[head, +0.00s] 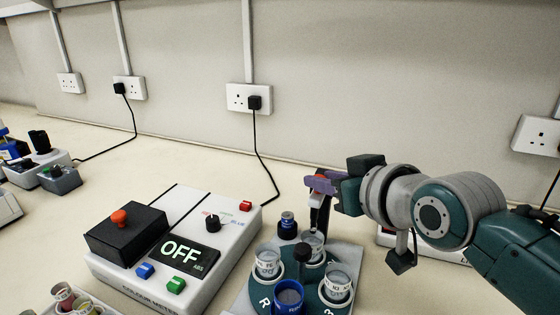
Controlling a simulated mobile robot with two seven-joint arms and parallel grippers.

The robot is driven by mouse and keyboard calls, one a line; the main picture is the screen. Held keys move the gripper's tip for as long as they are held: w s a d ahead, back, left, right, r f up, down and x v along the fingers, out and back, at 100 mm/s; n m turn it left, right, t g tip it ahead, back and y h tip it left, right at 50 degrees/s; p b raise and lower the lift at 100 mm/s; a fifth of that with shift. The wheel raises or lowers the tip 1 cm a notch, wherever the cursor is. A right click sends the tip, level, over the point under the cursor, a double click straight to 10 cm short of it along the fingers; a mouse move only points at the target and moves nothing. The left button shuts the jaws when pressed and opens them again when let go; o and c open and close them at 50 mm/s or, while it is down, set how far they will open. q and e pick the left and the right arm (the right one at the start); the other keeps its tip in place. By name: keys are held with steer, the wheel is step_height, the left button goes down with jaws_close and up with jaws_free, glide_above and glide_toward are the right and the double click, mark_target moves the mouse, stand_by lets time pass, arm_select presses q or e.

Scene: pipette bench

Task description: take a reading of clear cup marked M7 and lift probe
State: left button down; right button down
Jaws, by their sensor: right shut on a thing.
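My right gripper (320,190) comes in from the right and is shut on a slim dark piece (318,215), which looks like the probe. It is held upright above the back cup (312,246) on a round dark green holder. Whether its lower end is inside that cup I cannot tell. Clear cups with white labels stand at the left (267,262) and right (337,284) of the holder. A blue cup (289,296) stands at the front. The labels are too small to read surely, so I cannot tell which is M7. My left gripper is not in view.
A white colour meter (225,237) with a black lid stands left of the holder; its display (184,252) reads OFF. A small blue-capped vial (287,224) stands in a dark stand behind the cups. Other equipment (35,168) is at far left.

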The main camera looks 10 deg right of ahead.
steer(key=shift+w+r, duration=0.1)
steer(key=shift+r, duration=0.2)
steer(key=c, duration=1)
jaws_free()
steer(key=shift+o, duration=0.7)
steer(key=shift+f, duration=0.1)
steer(key=p+v, duration=0.1)
steer(key=v, duration=0.9)
